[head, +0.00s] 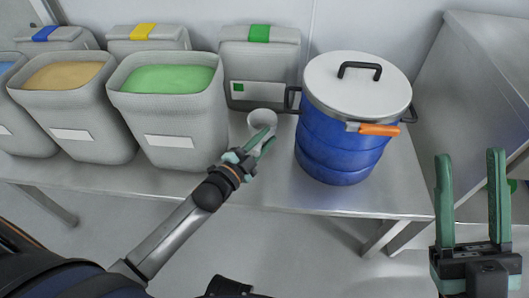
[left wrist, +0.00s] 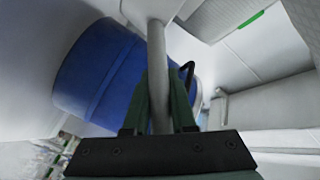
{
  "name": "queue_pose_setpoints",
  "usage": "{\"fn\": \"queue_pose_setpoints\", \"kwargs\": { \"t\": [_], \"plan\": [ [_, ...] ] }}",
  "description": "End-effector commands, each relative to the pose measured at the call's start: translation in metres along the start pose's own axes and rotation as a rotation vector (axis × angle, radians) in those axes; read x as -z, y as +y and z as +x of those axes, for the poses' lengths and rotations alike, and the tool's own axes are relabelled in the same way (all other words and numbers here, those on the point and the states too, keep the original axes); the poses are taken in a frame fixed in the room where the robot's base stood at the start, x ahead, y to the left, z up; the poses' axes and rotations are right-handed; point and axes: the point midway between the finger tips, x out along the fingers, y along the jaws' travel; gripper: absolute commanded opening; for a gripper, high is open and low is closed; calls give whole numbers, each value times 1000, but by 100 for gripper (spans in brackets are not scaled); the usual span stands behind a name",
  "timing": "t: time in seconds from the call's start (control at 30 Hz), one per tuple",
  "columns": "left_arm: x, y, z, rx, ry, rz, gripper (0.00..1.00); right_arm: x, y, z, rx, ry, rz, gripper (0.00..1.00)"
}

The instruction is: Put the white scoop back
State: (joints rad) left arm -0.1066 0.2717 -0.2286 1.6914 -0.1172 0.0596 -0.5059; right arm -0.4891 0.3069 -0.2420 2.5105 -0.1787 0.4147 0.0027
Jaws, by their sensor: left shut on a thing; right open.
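The white scoop (head: 262,117) is over the steel table, between the green-powder bin and the blue drum, in the head view. My left gripper (head: 265,142) is shut on the scoop's handle, which also runs between its fingers in the left wrist view (left wrist: 157,65). The fingers hide part of the handle. I cannot tell whether the scoop touches the table. My right gripper (head: 471,195) is open and empty at the lower right, beyond the table's right end.
A blue drum (head: 335,150) with a white lid and an orange-handled item stands to the right. Open grey bins hold green (head: 168,79) and tan (head: 62,76) powder at left. A green-tagged grey bin (head: 283,75) stands behind. The table front (head: 270,190) is clear.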

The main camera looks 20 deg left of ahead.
Motion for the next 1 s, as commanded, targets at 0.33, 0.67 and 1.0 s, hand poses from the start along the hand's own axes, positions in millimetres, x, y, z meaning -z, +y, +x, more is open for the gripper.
{"fn": "queue_pose_setpoints", "kwargs": {
  "t": [0.33,0.67,1.0],
  "plan": [
    [-26,30,0,2,1,-1,0,-17,-9,-16,6,-11,15,50],
    [-28,33,0,2,2,0,0,-18,-10,-16,9,-14,11,50],
    [-30,35,0,1,1,0,50,-19,-11,-17,10,-15,9,50]
  ]
}}
